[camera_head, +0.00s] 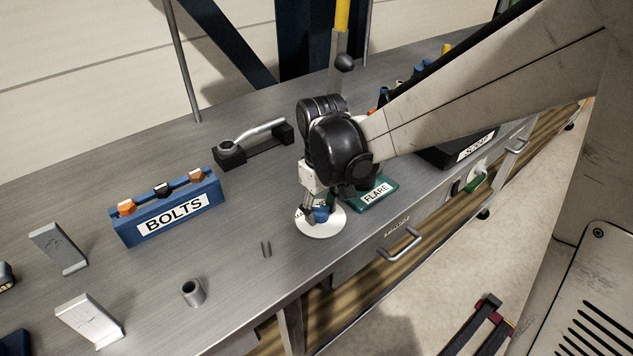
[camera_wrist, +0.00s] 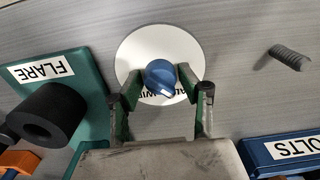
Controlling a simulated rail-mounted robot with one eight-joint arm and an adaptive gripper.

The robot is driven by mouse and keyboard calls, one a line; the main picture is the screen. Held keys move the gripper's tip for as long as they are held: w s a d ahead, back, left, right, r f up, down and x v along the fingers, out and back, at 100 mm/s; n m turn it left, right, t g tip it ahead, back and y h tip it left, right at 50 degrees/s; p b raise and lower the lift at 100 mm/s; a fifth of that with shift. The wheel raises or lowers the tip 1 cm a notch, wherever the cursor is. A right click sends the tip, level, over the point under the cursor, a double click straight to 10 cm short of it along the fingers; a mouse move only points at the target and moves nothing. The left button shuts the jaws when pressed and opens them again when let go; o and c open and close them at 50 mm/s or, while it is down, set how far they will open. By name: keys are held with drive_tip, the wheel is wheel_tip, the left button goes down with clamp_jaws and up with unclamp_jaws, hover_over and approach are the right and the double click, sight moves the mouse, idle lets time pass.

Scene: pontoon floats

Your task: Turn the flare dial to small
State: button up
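A round white dial plate (camera_head: 322,226) with a blue knob (camera_head: 321,214) lies on the bench top beside the green FLARE block (camera_head: 375,194). In the wrist view the blue knob (camera_wrist: 161,77) sits at the middle of the white plate (camera_wrist: 146,45), and the lettering below it is mostly covered. My gripper (camera_head: 319,207) points down over the dial. In the wrist view its fingers (camera_wrist: 159,88) are apart, one on each side of the knob, with gaps visible. The knob's setting cannot be read.
A blue BOLTS rack (camera_head: 170,212) stands to the left. A small upright pin (camera_head: 266,249) and a grey cup (camera_head: 193,292) are nearby. A black cylinder (camera_wrist: 47,115) stands on the FLARE block. A drawer handle (camera_head: 400,245) juts from the bench front.

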sight(321, 207)
drive_tip(key=shift+o, duration=1)
wheel_tip(321, 207, up, 12)
drive_tip(key=shift+d, duration=0.1)
drive_tip(key=s+d+r+m+t, duration=0.1)
drive_tip(key=s+d+m+t, duration=0.6)
drive_tip(key=s+d, duration=0.7)
drive_tip(key=shift+s+d, duration=0.3)
drive_tip(key=shift+d, duration=0.05)
idle(0.5)
